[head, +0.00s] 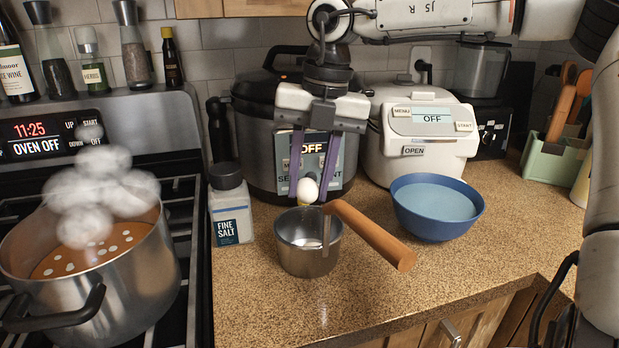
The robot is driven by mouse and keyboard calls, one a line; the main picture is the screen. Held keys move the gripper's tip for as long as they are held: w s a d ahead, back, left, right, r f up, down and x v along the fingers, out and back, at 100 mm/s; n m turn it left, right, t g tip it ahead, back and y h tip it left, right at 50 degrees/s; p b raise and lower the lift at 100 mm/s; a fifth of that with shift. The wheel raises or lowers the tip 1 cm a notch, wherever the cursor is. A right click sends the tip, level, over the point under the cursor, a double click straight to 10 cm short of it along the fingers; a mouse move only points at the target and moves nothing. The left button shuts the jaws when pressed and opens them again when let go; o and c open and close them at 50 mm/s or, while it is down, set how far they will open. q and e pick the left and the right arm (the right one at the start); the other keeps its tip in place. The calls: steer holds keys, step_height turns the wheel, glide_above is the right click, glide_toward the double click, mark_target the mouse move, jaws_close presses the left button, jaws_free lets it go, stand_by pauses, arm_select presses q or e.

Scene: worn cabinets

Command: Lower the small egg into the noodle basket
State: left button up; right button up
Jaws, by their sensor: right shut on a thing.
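The small white egg (307,191) is between the fingertips of my right gripper (308,190), which is shut on it and points down. A round metal vessel with a brown handle (365,234), which looks like the noodle basket (308,262), stands on the counter just in front of and below the egg. The egg shows above its back rim, apart from the basket's inside. Something pale shows in the basket, too small to tell. My left gripper is not in view.
A blue bowl of liquid (437,218) stands right of the basket, a salt jar (230,207) left. A dark cooker (262,120) and a white cooker (422,150) stand behind. A steaming pot (95,290) is on the stove. The front counter is clear.

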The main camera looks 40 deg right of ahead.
mark_target(311, 202)
steer(key=shift+f+b, duration=0.35)
steer(key=shift+f, duration=0.25)
steer(key=shift+f+b, duration=0.65)
steer(key=shift+f, duration=0.2)
steer(key=shift+f+b, duration=0.5)
steer(key=shift+f, duration=0.15)
steer(key=shift+f+b, duration=0.5)
steer(key=shift+f, duration=0.1)
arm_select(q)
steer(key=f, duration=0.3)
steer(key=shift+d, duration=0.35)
arm_select(e)
steer(key=shift+f, duration=0.15)
arm_select(q)
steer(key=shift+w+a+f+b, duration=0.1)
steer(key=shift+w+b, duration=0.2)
steer(key=shift+b, duration=0.05)
arm_select(e)
steer(key=shift+f, duration=0.35)
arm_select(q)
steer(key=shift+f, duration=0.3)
arm_select(e)
steer(key=shift+f, duration=0.3)
arm_select(q)
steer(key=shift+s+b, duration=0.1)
steer(key=shift+b, duration=0.2)
